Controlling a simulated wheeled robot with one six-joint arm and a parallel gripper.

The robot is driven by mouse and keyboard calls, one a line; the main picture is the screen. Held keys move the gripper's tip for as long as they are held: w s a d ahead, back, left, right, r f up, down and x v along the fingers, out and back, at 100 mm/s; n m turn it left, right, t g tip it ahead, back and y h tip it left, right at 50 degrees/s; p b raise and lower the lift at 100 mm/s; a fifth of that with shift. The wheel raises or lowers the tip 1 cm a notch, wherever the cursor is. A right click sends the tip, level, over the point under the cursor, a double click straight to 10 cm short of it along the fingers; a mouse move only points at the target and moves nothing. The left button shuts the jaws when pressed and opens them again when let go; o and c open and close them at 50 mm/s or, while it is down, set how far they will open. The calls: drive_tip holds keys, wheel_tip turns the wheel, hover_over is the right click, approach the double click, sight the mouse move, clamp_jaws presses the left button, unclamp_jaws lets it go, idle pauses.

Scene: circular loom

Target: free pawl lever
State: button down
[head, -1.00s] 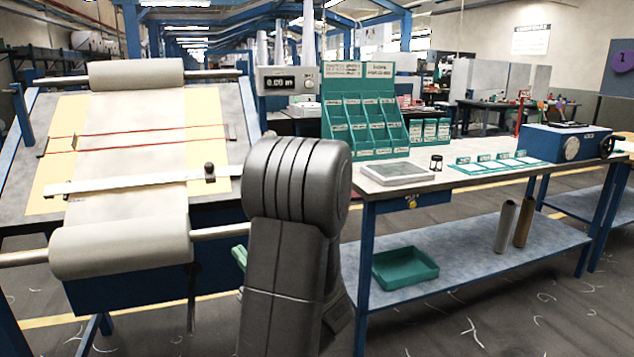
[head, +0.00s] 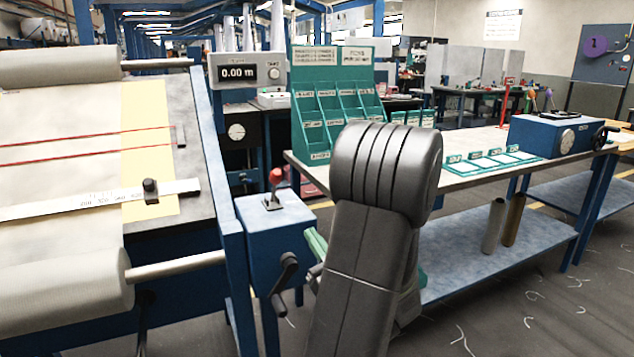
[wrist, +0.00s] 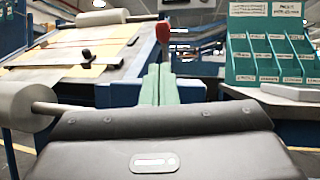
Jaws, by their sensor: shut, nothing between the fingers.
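The pawl lever appears to be the short lever with a red knob (head: 275,175), standing on top of a blue box (head: 270,228) beside the inspection frame. The red knob (wrist: 163,32) also shows in the wrist view, just above and beyond my fingertips. My gripper (wrist: 159,70) has green fingers, pressed together and empty. In the head view, part of my gripper (head: 316,243) shows right of the blue box, mostly hidden by my own arm. It looks apart from the lever. The lever's lower part is hidden behind my fingers in the wrist view.
A black crank (head: 285,283) sticks out of the blue box's front. The fabric frame with its roll (head: 70,280) and bar (head: 175,266) stands left. A bench (head: 470,178) with a green rack (head: 335,112) stands right. A counter (head: 238,72) reads 0.00 m.

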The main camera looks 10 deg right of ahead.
drive_tip(key=shift+w+d, duration=0.15)
drive_tip(key=shift+d, duration=0.15)
drive_tip(key=p, duration=0.1)
approach(280, 181)
drive_tip(key=x, duration=0.6)
drive_tip(key=shift+w+a+r, duration=0.1)
drive_tip(key=shift+w+a, duration=0.2)
drive_tip(key=shift+r, duration=0.15)
